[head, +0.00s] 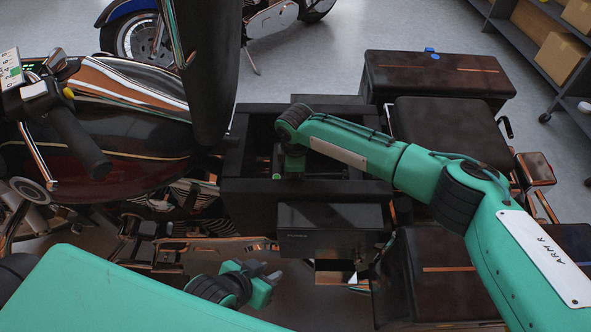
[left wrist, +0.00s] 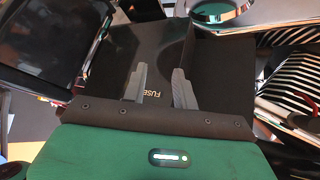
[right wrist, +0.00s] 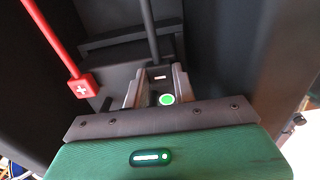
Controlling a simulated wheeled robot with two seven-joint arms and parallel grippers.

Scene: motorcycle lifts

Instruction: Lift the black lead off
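The black lead (right wrist: 149,28) runs down into the dark box in the right wrist view. Its black end block (right wrist: 160,76), with a small pale label, sits between the fingers of my right gripper (right wrist: 160,72). The fingers stand apart on either side of the block; I cannot tell whether they touch it. In the head view my right gripper (head: 288,168) reaches down inside the box (head: 238,188), mostly hidden by its arm. My left gripper (head: 266,278) is low in front of the box. Its fingers (left wrist: 160,72) are apart and empty, before a dark cover lettered FUSE (left wrist: 125,50).
A red lead (right wrist: 50,38) with a plus-marked red block (right wrist: 82,88) lies left of the black lead. A green round spot (right wrist: 167,99) shows near the right fingers. The motorcycle tank (head: 110,130) is at left. Box walls closely surround my right gripper.

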